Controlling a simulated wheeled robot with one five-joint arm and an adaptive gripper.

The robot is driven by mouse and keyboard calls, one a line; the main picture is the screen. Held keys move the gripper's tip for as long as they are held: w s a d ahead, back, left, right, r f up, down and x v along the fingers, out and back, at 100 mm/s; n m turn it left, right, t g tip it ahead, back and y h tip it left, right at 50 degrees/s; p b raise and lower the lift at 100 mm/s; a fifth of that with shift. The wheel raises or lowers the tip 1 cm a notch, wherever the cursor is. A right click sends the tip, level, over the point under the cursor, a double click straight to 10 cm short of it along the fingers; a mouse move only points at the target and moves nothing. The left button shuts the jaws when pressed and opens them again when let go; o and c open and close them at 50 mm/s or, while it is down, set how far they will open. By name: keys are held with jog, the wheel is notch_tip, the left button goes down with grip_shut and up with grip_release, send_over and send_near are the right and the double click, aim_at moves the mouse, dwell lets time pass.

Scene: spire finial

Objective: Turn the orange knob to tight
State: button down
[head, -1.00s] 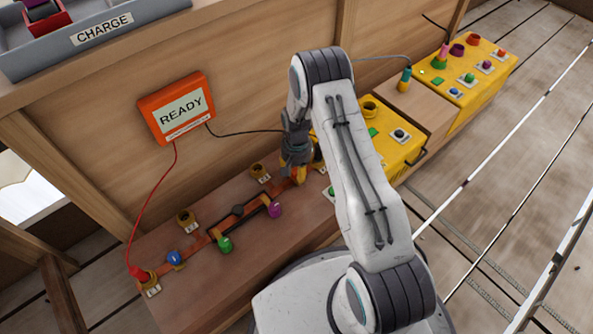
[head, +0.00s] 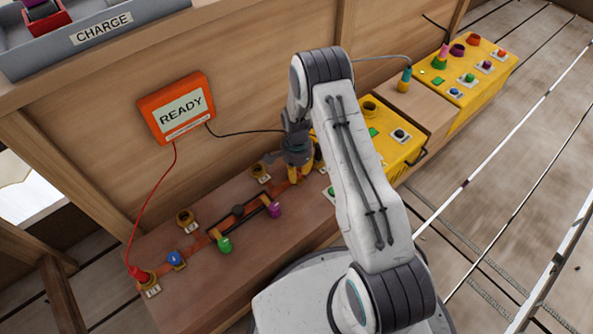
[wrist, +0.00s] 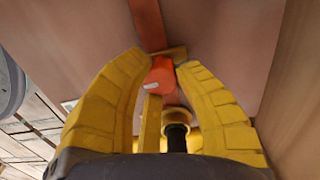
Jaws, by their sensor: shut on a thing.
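The orange knob (wrist: 160,76) shows in the wrist view between the two yellow fingers of my gripper (wrist: 160,66). It carries a small white mark. The fingertips close on the knob from both sides. In the head view my gripper (head: 297,172) points down at the right part of the wooden bench (head: 205,285), at the end of an orange-brown strip. The knob is hidden there behind the fingers and my arm.
Green (head: 224,244), purple (head: 274,210) and blue (head: 174,258) knobs sit along the strip to the left. An orange READY box (head: 178,108) hangs on the wall. Yellow panels (head: 468,72) stand at right. A red cable runs to a red plug (head: 137,272).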

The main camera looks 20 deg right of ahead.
jog(key=shift+f, duration=0.1)
dwell(0.3)
jog(key=c, duration=0.9)
grip_release()
jog(key=shift+r, duration=0.2)
notch_tip(320, 180, up, 12)
jog(key=shift+f, duration=0.15)
